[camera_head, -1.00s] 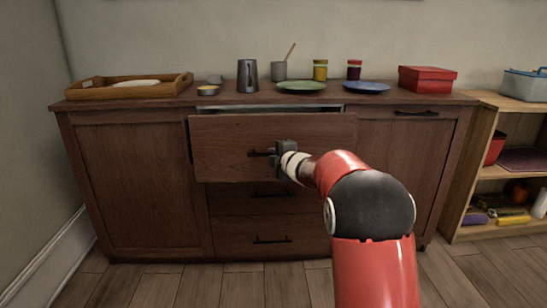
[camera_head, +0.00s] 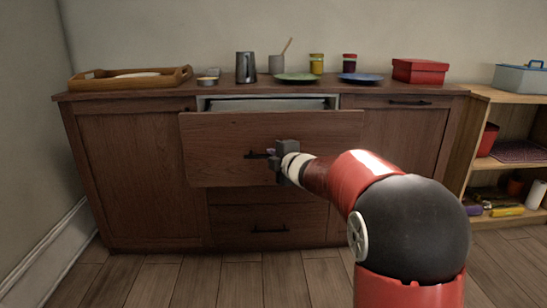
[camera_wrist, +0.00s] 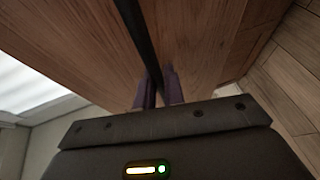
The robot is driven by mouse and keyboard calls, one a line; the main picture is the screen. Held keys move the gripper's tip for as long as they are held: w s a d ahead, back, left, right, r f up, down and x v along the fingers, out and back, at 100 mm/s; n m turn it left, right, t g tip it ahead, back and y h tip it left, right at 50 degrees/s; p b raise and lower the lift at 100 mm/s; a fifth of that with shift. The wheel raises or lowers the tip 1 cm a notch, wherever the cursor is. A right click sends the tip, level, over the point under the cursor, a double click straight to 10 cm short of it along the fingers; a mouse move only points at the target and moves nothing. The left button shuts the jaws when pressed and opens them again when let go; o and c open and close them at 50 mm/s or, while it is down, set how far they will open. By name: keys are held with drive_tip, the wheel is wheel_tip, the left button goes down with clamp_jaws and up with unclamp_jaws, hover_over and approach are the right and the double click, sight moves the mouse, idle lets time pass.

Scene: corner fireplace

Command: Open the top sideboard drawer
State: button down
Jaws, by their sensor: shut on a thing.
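The wooden sideboard (camera_head: 120,180) stands against the wall. Its top drawer (camera_head: 215,140) in the middle column is pulled part-way out, and a pale strip of its inside shows behind the front. My gripper (camera_head: 274,154) is at the drawer front, shut on the dark bar handle (camera_head: 254,155). In the wrist view the two fingers of my gripper (camera_wrist: 159,90) lie either side of the dark handle (camera_wrist: 138,35), close against the wooden drawer front (camera_wrist: 85,40). My gripper hides part of the handle in the head view.
On the sideboard top stand a wooden tray (camera_head: 85,83), a metal jug (camera_head: 246,67), a green plate (camera_head: 297,77), a blue plate (camera_head: 360,78) and a red box (camera_head: 420,70). A lower drawer (camera_head: 225,232) is shut. Open shelves (camera_head: 488,163) stand at right. Floor in front is clear.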

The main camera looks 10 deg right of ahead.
drive_tip(key=c, duration=1.5)
unclamp_jaws()
drive_tip(key=v, duration=0.7)
drive_tip(key=shift+s+p, duration=0.3)
drive_tip(key=shift+s, duration=0.1)
drive_tip(key=shift+d+r, duration=0.1)
